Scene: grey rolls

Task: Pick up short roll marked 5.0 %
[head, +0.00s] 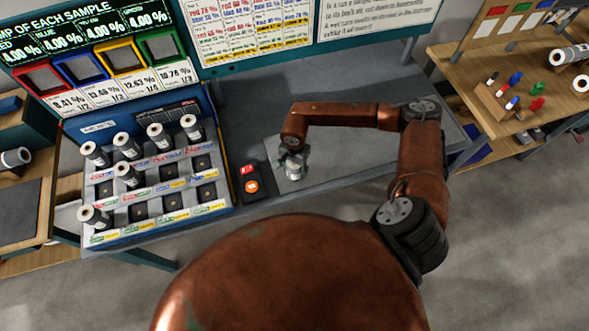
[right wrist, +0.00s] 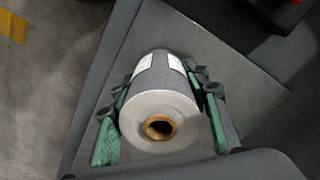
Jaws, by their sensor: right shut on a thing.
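My right gripper (head: 293,168) is over the light grey plate on the bench. In the right wrist view its green-padded fingers (right wrist: 160,125) are shut on a short grey roll (right wrist: 158,100), one finger on each side. The roll's pale end with a brown core faces the camera. It has a white label on its side, but the marking cannot be read. In the head view the held roll is mostly hidden by the gripper. Several similar rolls, such as this one (head: 127,146), stand in the rack at the left; their markings are too small to read. My left gripper is not in view.
The blue-edged rack (head: 160,222) has several empty slots. A black device with a red-orange button (head: 251,186) lies between rack and plate (head: 282,188). A wooden side table (head: 470,75) with small coloured pieces is at the right. Bare bench surface (head: 350,80) lies behind my arm.

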